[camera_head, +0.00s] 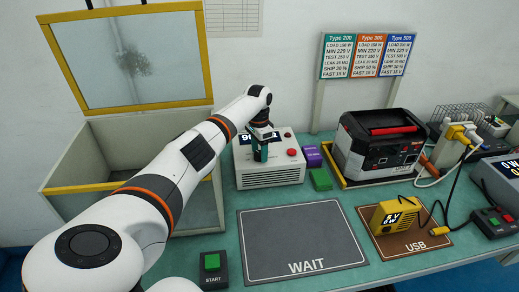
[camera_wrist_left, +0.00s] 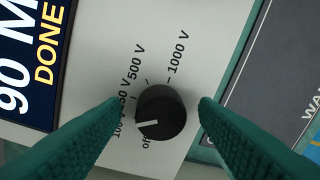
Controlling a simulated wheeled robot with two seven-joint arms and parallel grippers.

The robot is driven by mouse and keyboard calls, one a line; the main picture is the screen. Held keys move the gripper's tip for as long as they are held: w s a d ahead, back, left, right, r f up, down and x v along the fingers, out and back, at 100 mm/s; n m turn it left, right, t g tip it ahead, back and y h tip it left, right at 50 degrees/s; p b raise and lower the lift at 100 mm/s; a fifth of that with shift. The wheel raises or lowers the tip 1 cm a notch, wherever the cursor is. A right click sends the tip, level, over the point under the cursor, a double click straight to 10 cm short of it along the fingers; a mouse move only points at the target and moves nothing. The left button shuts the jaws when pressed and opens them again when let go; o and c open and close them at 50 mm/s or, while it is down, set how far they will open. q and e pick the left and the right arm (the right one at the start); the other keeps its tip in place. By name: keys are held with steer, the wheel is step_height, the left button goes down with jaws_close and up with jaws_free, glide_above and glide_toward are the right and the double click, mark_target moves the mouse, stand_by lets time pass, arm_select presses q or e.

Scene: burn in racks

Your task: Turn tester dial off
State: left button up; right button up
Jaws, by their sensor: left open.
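The tester (camera_head: 270,178) is a white box with a display and a red button, near the back of the teal table. Its black round dial (camera_wrist_left: 163,110) shows in the left wrist view, with labels off, 100 V, 250 V, 500 V and 1000 V around it. The dial's white mark points left, close to the 100 V label and above off. The display (camera_wrist_left: 30,60) reads 90 M and DONE, partly cut off. My left gripper (camera_head: 261,153) is at the tester's front. Its teal fingers (camera_wrist_left: 158,104) are open, one on each side of the dial. My right gripper is out of view.
A grey WAIT mat (camera_head: 300,240) lies in front of the tester. A green START button (camera_head: 212,262) is at the front edge. An open yellow-framed bin (camera_head: 200,205) stands left. A purple block (camera_head: 312,156), a green block (camera_head: 320,180) and a black-and-red unit (camera_head: 378,145) stand right.

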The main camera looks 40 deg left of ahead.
arm_select(q)
steer(key=c, duration=1)
steer(key=shift+r, duration=0.1)
steer(key=shift+r+n+p, duration=0.15)
steer(key=shift+n+p, duration=0.55)
steer(key=shift+p, duration=0.2)
steer(key=n+p, duration=0.5)
steer(key=n, duration=0.2)
steer(key=shift+n+t+p, duration=0.3)
steer(key=shift+n+p, duration=0.75)
steer(key=shift+n, duration=0.65)
steer(key=shift+a, duration=0.1)
